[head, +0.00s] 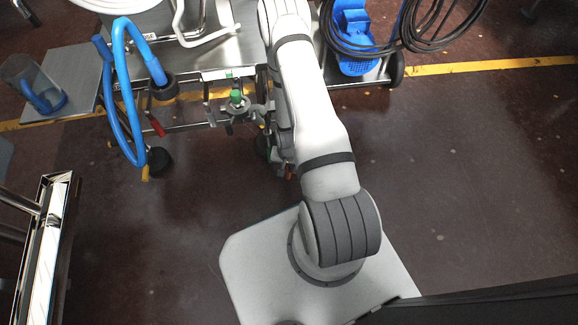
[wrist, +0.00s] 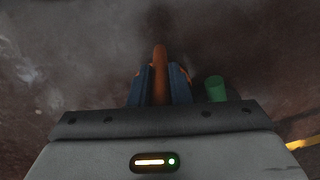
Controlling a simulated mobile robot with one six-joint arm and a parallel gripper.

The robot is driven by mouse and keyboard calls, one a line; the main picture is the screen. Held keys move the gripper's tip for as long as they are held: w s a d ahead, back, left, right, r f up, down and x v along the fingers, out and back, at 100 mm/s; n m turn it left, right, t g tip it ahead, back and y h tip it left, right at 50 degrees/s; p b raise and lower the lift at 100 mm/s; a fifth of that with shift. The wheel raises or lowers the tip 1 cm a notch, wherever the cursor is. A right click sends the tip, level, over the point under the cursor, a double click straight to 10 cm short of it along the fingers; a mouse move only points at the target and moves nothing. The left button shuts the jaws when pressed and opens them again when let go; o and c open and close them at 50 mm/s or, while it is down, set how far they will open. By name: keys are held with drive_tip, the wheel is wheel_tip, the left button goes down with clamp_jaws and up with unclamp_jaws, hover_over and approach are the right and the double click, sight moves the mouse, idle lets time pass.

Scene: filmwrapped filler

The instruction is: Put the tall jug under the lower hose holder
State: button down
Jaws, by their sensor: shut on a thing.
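A tall clear jug (head: 38,88) stands on a grey side shelf (head: 68,78) at the far left of the head view, with a blue piece showing inside it. A blue hose (head: 119,80) loops down from the cart, and its end sits at a black ring-shaped holder (head: 165,88). I cannot tell for sure which part is the lower hose holder. My gripper (wrist: 160,72) is shut on an upright orange-brown bar (wrist: 160,62) between its blue fingers in the wrist view. In the head view my arm hides the gripper. The jug is not in the wrist view.
A green cylinder (wrist: 215,88) stands right of the fingers. The steel cart (head: 200,62) carries a green-topped valve (head: 237,98) and a red lever (head: 157,126). A blue machine (head: 354,40) with black cables stands at the upper right. The floor (head: 470,170) at right is clear.

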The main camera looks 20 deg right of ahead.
drive_tip(key=c, duration=1.3)
unclamp_jaws()
wheel_tip(320, 180, up, 8)
drive_tip(key=p, duration=0.3)
drive_tip(key=shift+f, duration=0.1)
